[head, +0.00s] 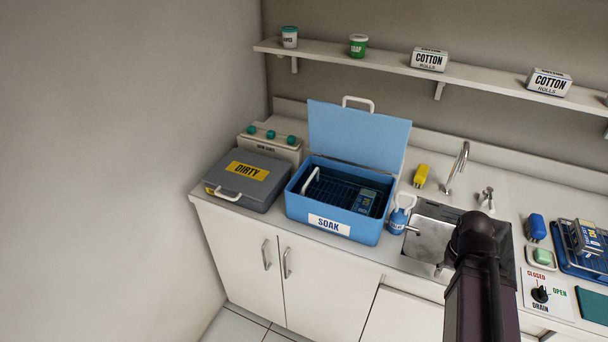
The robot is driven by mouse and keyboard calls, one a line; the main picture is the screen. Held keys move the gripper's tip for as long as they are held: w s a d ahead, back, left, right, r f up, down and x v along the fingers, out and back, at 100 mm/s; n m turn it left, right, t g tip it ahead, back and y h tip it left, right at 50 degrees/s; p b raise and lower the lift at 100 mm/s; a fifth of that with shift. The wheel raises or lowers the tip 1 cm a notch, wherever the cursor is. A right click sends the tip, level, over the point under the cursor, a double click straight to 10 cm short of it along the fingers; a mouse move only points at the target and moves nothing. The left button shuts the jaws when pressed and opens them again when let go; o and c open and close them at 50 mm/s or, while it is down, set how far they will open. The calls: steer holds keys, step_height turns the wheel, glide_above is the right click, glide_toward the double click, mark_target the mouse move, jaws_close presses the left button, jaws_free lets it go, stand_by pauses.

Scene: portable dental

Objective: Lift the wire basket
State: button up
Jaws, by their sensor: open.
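A dark wire basket (333,189) sits inside the open blue SOAK box (301,211) on the counter. A pale handle (310,180) stands up at the basket's left end. A small dark blue cassette-like block (364,200) lies at the right end inside the box, and hides part of the basket. The box's blue lid (358,134) stands raised behind it, with a pale handle on its top edge. Part of my dark arm rises at the lower right, over the counter's front by the sink. My gripper's fingers do not show in this view.
A closed grey DIRTY case (269,195) stands close on the box's left. A blue rack (565,257) stands far right. A shelf (395,63) runs above.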

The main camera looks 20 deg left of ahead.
steer(key=shift+a, duration=0.4)
steer(key=shift+r, duration=0.15)
steer(key=w+a+r+p, duration=0.2)
steer(key=w+r+p, duration=0.2)
steer(key=r+p, duration=0.6)
steer(key=w+a+r+p, duration=0.3)
steer(key=r+p, duration=0.7)
steer(key=w+a, duration=0.3)
steer(key=a, duration=0.8)
steer(key=w+a+y, duration=0.1)
steer(key=w+a, duration=0.2)
steer(key=a, duration=0.9)
steer(key=w+a+y, duration=0.1)
steer(key=w+a, duration=0.2)
steer(key=a, duration=0.9)
steer(key=shift+w+m, duration=0.4)
steer(key=shift+f, duration=0.1)
